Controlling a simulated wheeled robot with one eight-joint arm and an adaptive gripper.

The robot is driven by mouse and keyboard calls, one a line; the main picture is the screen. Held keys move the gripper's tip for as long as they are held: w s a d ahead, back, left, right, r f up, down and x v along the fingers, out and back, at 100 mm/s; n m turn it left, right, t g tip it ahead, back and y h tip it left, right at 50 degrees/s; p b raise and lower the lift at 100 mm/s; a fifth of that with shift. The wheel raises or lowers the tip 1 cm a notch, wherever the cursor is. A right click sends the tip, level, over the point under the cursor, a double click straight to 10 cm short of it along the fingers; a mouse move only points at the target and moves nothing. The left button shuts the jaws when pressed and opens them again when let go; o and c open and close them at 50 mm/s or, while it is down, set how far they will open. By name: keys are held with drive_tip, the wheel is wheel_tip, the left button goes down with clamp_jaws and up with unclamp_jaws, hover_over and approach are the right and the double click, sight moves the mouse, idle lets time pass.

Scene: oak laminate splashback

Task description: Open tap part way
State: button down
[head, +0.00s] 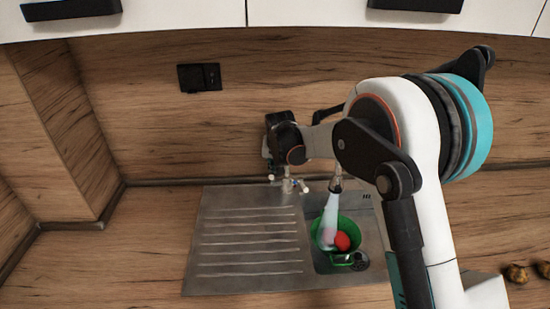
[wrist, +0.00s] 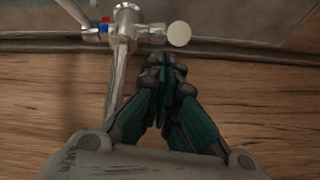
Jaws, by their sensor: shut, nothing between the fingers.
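The metal tap (head: 288,184) stands at the back edge of the steel sink, and my arm hides part of it in the head view. In the wrist view the tap body (wrist: 127,32) has a red and blue mark on its left and a handle ending in a round pale knob (wrist: 179,34) on its right. A pale bluish-white shape, which looks like running water (head: 331,208), reaches from below the spout end into the basin. My gripper (wrist: 168,66) is shut and empty, its fingertips just below the knob; I cannot tell whether they touch it.
The sink (head: 215,238) has a ribbed drainer on the left. Its basin holds a green bowl (head: 318,224) and a red round thing (head: 342,241). A black wall socket (head: 199,77) is on the wooden splashback. Small brown things (head: 517,273) lie at right.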

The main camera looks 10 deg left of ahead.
drive_tip(key=shift+s+f, duration=0.1)
drive_tip(key=shift+f, duration=0.2)
drive_tip(key=shift+r, duration=0.1)
drive_tip(key=shift+s+d+f+b, duration=0.1)
drive_tip(key=shift+s+f+b, duration=0.2)
drive_tip(key=shift+s, duration=0.25)
drive_tip(key=shift+s+d+f+b, duration=0.1)
drive_tip(key=shift+s+f+b, duration=0.15)
drive_tip(key=shift+s, duration=0.25)
drive_tip(key=shift+a, duration=0.1)
